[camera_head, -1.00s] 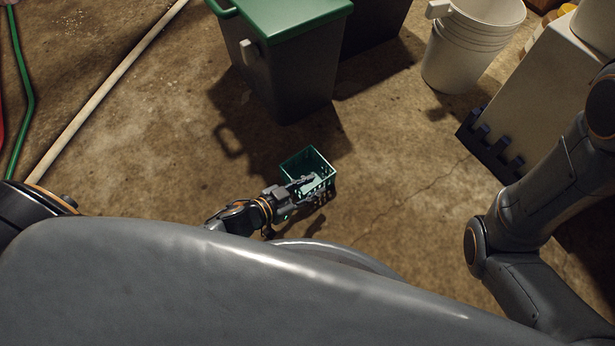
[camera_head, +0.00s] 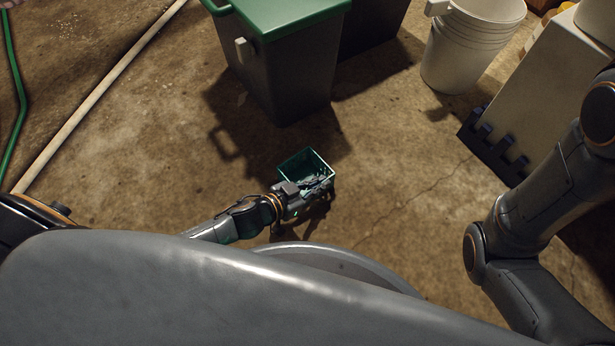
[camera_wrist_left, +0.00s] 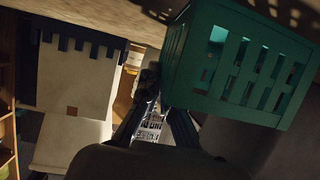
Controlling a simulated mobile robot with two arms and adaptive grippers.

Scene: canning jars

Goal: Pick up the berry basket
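The berry basket (camera_head: 304,160) is a small green, open-topped basket with slotted walls. It stands upright on the floor near the middle of the head view. It also shows large and tilted at the upper right of the left wrist view (camera_wrist_left: 232,66). My left gripper (camera_head: 316,188) is at the basket's near side and hides part of it. In the left wrist view its two fingers (camera_wrist_left: 160,100) are apart, close to the basket's edge. I cannot tell whether they touch the wall. My right gripper is not in view; only my right arm shows.
A grey bin with a green lid (camera_head: 285,70) stands behind the basket. White buckets (camera_head: 470,45) and a pale box-like unit with a dark toothed edge (camera_head: 545,95) are at the right. A pale pole (camera_head: 95,95) and green hose (camera_head: 18,95) lie left. Floor beside the basket is clear.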

